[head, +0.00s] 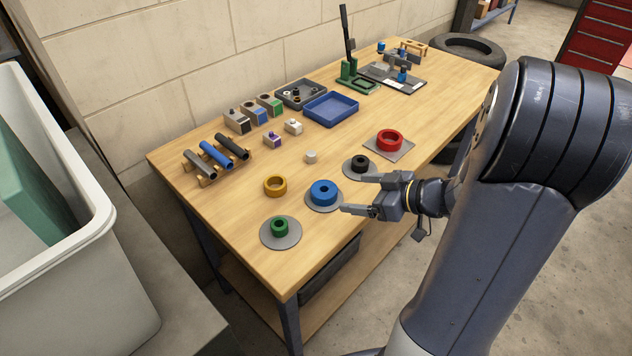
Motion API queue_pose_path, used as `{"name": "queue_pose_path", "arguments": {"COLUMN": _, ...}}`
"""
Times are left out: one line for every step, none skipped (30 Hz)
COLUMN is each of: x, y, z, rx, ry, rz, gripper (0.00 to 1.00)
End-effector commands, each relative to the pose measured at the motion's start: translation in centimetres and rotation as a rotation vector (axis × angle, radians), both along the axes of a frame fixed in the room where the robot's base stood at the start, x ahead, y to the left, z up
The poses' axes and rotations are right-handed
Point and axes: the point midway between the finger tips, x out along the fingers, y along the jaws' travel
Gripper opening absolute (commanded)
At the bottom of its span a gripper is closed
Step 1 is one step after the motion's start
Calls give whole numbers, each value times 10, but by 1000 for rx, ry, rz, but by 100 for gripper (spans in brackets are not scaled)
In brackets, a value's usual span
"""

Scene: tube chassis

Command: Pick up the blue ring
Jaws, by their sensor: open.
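The blue ring (323,191) is thick-walled with a small dark hole. It lies flat on a grey round plate (313,205) near the front edge of the wooden workbench. My gripper (352,194) is just right of the ring, its two fingers spread and pointing left towards it. The jaws are open with nothing between them. Whether the fingertips touch the ring or hang above it, I cannot tell from this view.
A green ring (279,226), a black ring (360,163) and a red ring (389,139) rest on their own plates nearby. A yellow ring (275,186) lies left of the blue one. A small pale block (311,156) is behind. A blue tray (331,109) stands further back.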

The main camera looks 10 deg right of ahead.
Motion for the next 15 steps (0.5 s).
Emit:
{"name": "queue_pose_path", "arguments": {"x": 3, "y": 4, "z": -4, "rx": 1, "ry": 1, "rz": 4, "gripper": 84}}
{"name": "queue_pose_path", "arguments": {"x": 6, "y": 7, "z": -6, "rx": 2, "ry": 2, "rz": 5, "gripper": 84}}
{"name": "queue_pose_path", "arguments": {"x": 10, "y": 12, "z": -9, "rx": 2, "ry": 2, "rz": 6, "gripper": 84}}
{"name": "queue_pose_path", "arguments": {"x": 13, "y": 15, "z": -11, "rx": 2, "ry": 2, "rz": 5, "gripper": 84}}
{"name": "queue_pose_path", "arguments": {"x": 15, "y": 18, "z": -13, "rx": 2, "ry": 2, "rz": 5, "gripper": 84}}
{"name": "queue_pose_path", "arguments": {"x": 19, "y": 22, "z": -15, "rx": 2, "ry": 2, "rz": 6, "gripper": 84}}
{"name": "queue_pose_path", "arguments": {"x": 22, "y": 24, "z": -17, "rx": 2, "ry": 2, "rz": 4, "gripper": 84}}
{"name": "queue_pose_path", "arguments": {"x": 25, "y": 26, "z": -19, "rx": 2, "ry": 2, "rz": 5, "gripper": 84}}
{"name": "queue_pose_path", "arguments": {"x": 27, "y": 29, "z": -20, "rx": 2, "ry": 2, "rz": 5, "gripper": 84}}
{"name": "queue_pose_path", "arguments": {"x": 29, "y": 31, "z": -21, "rx": 3, "ry": 1, "rz": 3, "gripper": 84}}
{"name": "queue_pose_path", "arguments": {"x": 30, "y": 32, "z": -22, "rx": 2, "ry": 1, "rz": 4, "gripper": 84}}
{"name": "queue_pose_path", "arguments": {"x": 32, "y": 33, "z": -22, "rx": 1, "ry": 1, "rz": 3, "gripper": 84}}
{"name": "queue_pose_path", "arguments": {"x": 33, "y": 34, "z": -23, "rx": 0, "ry": 0, "rz": 3, "gripper": 84}}
{"name": "queue_pose_path", "arguments": {"x": 34, "y": 35, "z": -23, "rx": 0, "ry": 0, "rz": 3, "gripper": 84}}
{"name": "queue_pose_path", "arguments": {"x": 35, "y": 37, "z": -24, "rx": 0, "ry": 0, "rz": 2, "gripper": 84}}
